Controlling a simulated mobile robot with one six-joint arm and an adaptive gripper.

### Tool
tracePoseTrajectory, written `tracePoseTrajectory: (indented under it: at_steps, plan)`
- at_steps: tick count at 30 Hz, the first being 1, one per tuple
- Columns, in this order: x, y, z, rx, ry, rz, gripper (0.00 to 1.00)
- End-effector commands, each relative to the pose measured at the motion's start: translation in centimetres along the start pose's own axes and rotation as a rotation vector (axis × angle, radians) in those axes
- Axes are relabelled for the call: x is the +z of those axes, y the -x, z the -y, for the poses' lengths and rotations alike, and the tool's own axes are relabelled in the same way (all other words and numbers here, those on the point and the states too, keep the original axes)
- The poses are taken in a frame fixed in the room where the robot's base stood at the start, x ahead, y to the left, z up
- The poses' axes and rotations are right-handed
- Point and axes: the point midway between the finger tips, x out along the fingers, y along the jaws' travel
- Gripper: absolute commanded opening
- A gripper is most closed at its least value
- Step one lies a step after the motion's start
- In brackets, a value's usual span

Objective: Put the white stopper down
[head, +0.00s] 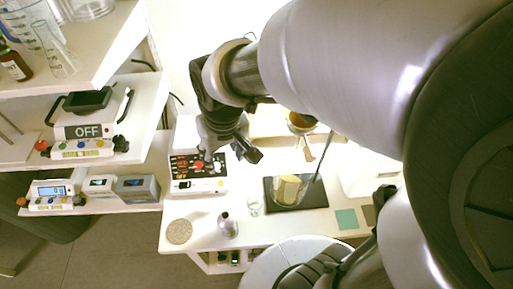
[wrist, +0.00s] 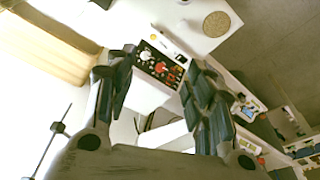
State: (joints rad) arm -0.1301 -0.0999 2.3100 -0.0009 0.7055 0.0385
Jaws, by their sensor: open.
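My gripper (head: 231,152) is open, with its two fingers spread apart near the dark-topped panel box (head: 198,165). In the wrist view my gripper (wrist: 160,62) has nothing held between its fingertips. The panel box (wrist: 160,68) shows beyond them, with several red and white round pieces on its dark face. A pale round piece (wrist: 144,56) on that face may be the white stopper, but it is too small to be sure. I see no stopper in the jaws.
On the white table are a round cork mat (head: 179,231), a silver bottle (head: 228,227), a small clear glass (head: 254,206) and a beaker with yellow contents (head: 289,190) on a black plate. Some table front is clear.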

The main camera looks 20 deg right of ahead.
Motion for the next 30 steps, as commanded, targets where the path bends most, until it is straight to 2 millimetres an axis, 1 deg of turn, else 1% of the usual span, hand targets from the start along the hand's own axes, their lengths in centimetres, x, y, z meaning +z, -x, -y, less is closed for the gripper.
tracePoseTrajectory:
  at_steps: [1,3,6,9,12,15,19,30]
  plan:
    - [1.2,2.2,-0.7,0.004,-0.016,-0.036,0.49]
    - [3.1,4.6,-1.5,0.01,-0.031,-0.068,0.49]
    - [6.0,7.1,-2.3,0.019,-0.053,-0.11,0.49]
    - [8.4,8.6,-2.8,0.027,-0.07,-0.145,0.49]
    - [10.1,9.4,-3.1,0.034,-0.081,-0.168,0.49]
    - [11.1,9.7,-3.2,0.038,-0.087,-0.179,0.49]
    - [11.4,9.8,-3.2,0.039,-0.089,-0.182,0.49]
    - [11.3,9.8,-3.2,0.039,-0.088,-0.182,0.49]
